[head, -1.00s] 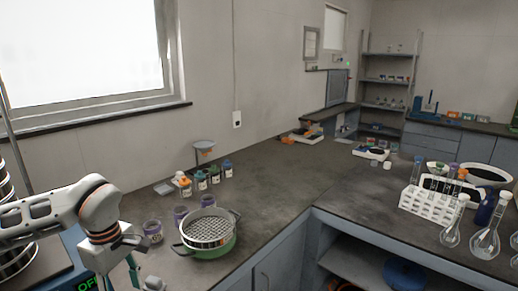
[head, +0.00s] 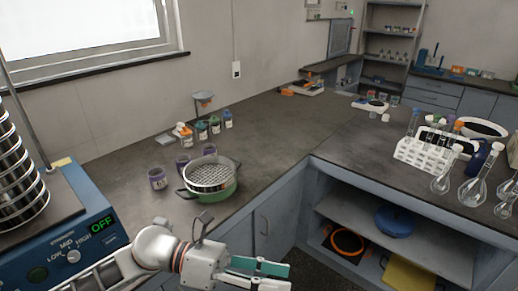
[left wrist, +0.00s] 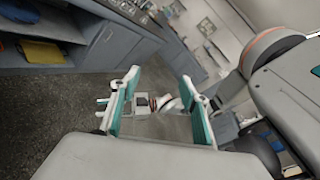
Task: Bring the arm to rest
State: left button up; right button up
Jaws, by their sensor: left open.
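My left arm comes in low from the left in the head view. Its gripper (head: 262,273) is over the floor in front of the bench edge, with its teal-lined fingers apart. In the left wrist view the two fingers (left wrist: 160,108) stand wide apart with nothing gripped. The right arm does not show in the head view.
A sieve (head: 211,174) sits in a green pan (head: 215,196) on the bench. Purple jars (head: 157,178) stand beside it. The shaker (head: 72,232), showing OFF, carries a sieve stack (head: 18,175) at left. An open shelf with a blue pan (head: 395,221) is at right.

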pick_arm(q)
jog(key=w+a+f+n+t, duration=0.1)
jog(key=w+a+n+t, duration=0.3)
jog(key=n+t, duration=0.6)
jog(key=w+a+n+t, duration=0.1)
jog(key=w+n+t, duration=0.45)
jog(key=n, duration=0.75)
jog(key=a+f+n+t+y, duration=0.3)
jog(key=a+f+n+y, duration=0.4)
jog(key=f+n, duration=0.25)
jog(key=s+a+f+n+g+y, duration=0.2)
jog(key=s+a+f+n, duration=0.3)
jog(key=f, duration=0.5)
jog(key=s+a+f+n+g+y, duration=0.3)
jog(key=s+a+f+n+y, duration=0.2)
jog(key=f, duration=0.5)
jog(key=s+a+n, duration=0.1)
jog(key=s+n, duration=0.1)
jog(key=shift+s+f, duration=0.25)
jog(key=shift+s, duration=0.05)
